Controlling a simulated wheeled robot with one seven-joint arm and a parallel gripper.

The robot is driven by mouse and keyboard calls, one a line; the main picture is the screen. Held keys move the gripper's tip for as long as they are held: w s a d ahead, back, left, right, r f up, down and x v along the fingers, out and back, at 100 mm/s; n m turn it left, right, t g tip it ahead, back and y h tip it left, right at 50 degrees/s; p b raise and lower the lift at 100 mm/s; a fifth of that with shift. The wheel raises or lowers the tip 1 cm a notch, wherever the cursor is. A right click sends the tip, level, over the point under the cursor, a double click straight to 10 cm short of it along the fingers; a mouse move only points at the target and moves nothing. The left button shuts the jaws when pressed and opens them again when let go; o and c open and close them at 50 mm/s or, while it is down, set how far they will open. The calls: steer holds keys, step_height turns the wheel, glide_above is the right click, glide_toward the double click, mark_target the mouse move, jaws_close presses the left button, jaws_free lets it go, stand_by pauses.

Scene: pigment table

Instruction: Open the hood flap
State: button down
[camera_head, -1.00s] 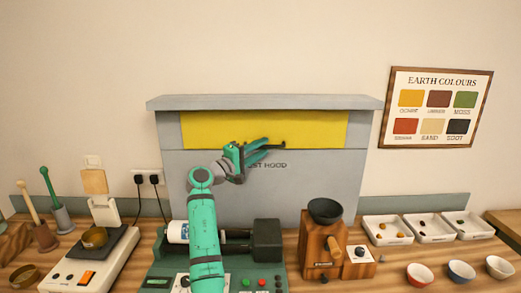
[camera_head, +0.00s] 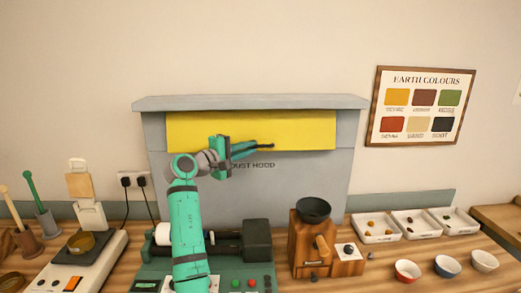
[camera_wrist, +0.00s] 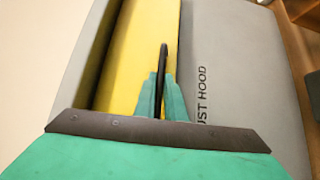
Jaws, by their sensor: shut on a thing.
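The hood flap is a yellow panel (camera_head: 190,132) in the upper front of the grey dust hood (camera_head: 270,185). It looks flat in its opening. A small dark handle (camera_head: 267,146) sits at its lower edge, right of the middle. My gripper (camera_head: 258,148) is in front of the flap, shut on this handle. In the wrist view the dark handle (camera_wrist: 164,55) stands between the two green fingers (camera_wrist: 163,97), with the yellow flap (camera_wrist: 135,50) to the left and the grey hood front to the right. The fingers hide part of the handle.
Below the hood stands a green machine with a roller and dark block (camera_head: 257,240). A wooden grinder (camera_head: 312,250) is to its right, with white trays (camera_head: 376,228) and small bowls beyond. A scale (camera_head: 85,255) is at left. The hood's top ledge (camera_head: 250,102) overhangs the flap.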

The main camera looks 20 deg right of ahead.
steer(key=s+a+r+n+g+y, duration=0.1)
steer(key=s+r+n+g+y, duration=0.1)
steer(key=s+r, duration=0.4)
step_height(320, 180, up, 5)
steer(key=shift+a+n, duration=0.25)
steer(key=shift+n, duration=0.15)
steer(key=shift+w+d+y, duration=0.1)
steer(key=shift+d+y, duration=0.05)
steer(key=shift+y, duration=0.15)
steer(key=c, duration=1.8)
jaws_free()
steer(key=shift+w+f, duration=0.1)
steer(key=shift+w, duration=0.05)
